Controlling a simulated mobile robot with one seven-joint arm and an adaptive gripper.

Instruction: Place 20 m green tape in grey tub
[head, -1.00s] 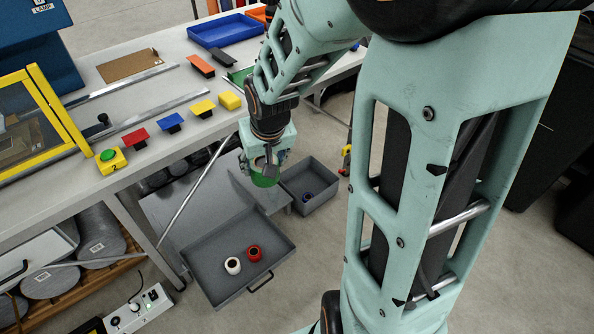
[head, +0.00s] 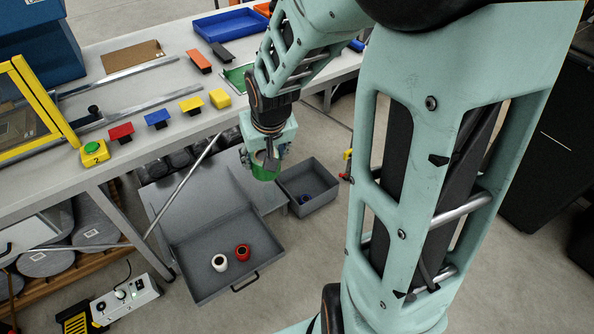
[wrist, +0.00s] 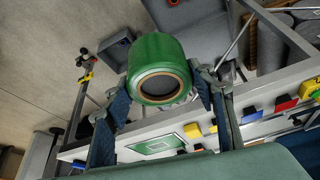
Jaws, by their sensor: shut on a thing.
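My gripper (head: 264,162) is shut on the green tape (head: 262,174), a green roll with a tan core. In the wrist view the green tape (wrist: 158,62) sits between the two fingers (wrist: 162,98), its open end facing the camera. The grey tub (head: 326,181) stands on the right of the open drawer, with a small dark blue roll (head: 304,199) inside it. In the head view the gripper and tape are above and just left of the tub, apart from it. The wrist view shows the tub (wrist: 117,42) beyond the tape, to its left.
A grey drawer (head: 190,285) is pulled out below the bench, holding a white roll (head: 220,263) and a red roll (head: 243,252). The bench (head: 165,95) above carries coloured buttons, a yellow frame (head: 45,105) and a blue tray (head: 228,25). Open floor lies right of the tub.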

